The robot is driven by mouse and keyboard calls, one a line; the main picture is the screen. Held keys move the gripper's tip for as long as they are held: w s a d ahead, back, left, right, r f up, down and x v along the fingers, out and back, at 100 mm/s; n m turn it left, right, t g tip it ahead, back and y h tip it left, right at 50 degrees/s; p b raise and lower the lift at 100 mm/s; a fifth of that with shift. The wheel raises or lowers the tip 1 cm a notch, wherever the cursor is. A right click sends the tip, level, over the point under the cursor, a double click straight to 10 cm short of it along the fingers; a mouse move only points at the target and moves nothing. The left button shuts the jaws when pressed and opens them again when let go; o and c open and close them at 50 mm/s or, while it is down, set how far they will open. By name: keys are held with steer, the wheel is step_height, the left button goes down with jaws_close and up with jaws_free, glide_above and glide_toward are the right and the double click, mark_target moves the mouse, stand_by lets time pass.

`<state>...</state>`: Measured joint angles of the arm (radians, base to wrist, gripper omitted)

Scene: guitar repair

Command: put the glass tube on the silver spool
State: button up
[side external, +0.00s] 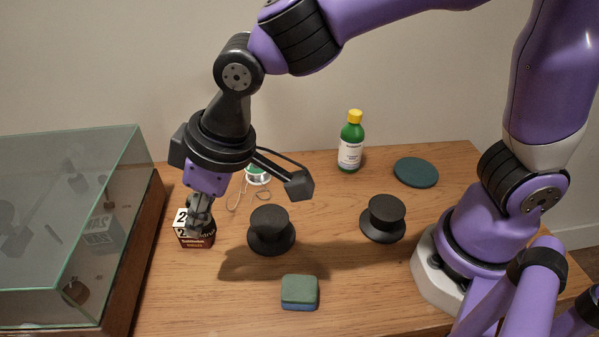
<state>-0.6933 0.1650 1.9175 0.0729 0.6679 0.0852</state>
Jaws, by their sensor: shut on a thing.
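My gripper (200,225) points down at the left of the table, with its fingers close together over the small dark red and white box. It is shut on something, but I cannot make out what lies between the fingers. I cannot make out a glass tube in this view; it may be hidden by the fingers. A small spool (258,179) with a pale rim and green on it stands behind my gripper, to its right. It is partly hidden by my gripper's parts, and thin wire trails from it. I cannot tell for sure that it is the silver spool.
The lettered box (195,241) is beneath my fingers. Two black spool-shaped pieces (271,237) (383,226) stand mid-table. A green-blue sponge (299,291) lies in front. A green bottle (351,146) and dark disc (416,172) are behind. A glass case (75,215) borders the left.

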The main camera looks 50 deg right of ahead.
steer(key=w+d+r+m+h, duration=0.25)
steer(key=w+d+m, duration=0.2)
steer(key=d, duration=0.55)
glide_toward(251, 163)
steer(key=shift+w+f+m+t+y, duration=0.25)
steer(key=shift+w+f+t+y, duration=0.1)
steer(key=shift+w, duration=0.3)
steer(key=shift+d+f, duration=0.2)
steer(key=shift+f, duration=1.85)
steer(key=o, duration=0.9)
steer(key=shift+f, duration=0.15)
steer(key=shift+c, duration=0.2)
steer(key=shift+w, duration=0.1)
